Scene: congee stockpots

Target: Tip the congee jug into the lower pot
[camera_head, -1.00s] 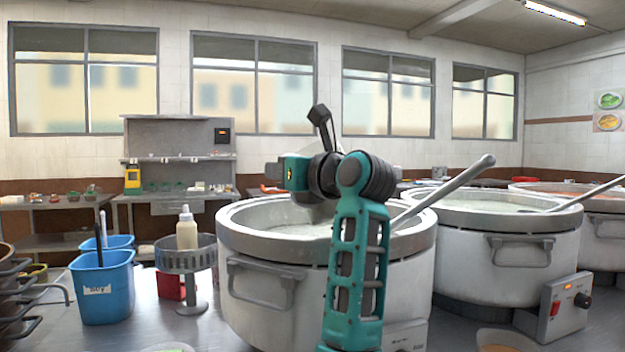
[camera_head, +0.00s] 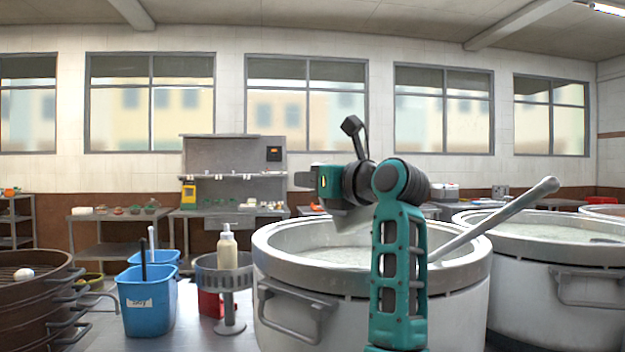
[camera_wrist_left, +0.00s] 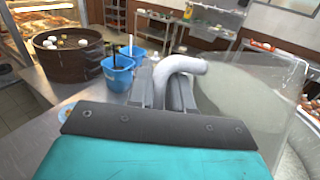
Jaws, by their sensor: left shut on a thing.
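My left gripper (camera_head: 328,183) is over the left part of the nearest large pot (camera_head: 372,318), which holds pale congee. In the left wrist view its fingers (camera_wrist_left: 172,92) are shut on the white curved handle of a clear jug (camera_wrist_left: 245,92). The jug's wall is see-through, with a pale grey-white mass showing in or through it. In the head view a pale part of the jug (camera_head: 345,224) shows below my gripper, above the pot's opening; my arm hides the rest. I cannot tell its exact tilt. My right gripper is out of view.
A long grey ladle handle (camera_head: 500,215) rises from the nearest pot to the right. A second pot (camera_head: 560,300) stands right of it. Left are a perforated stand (camera_head: 225,280) with a pump bottle (camera_head: 227,248), blue buckets (camera_head: 148,305) and dark steamers (camera_head: 30,305).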

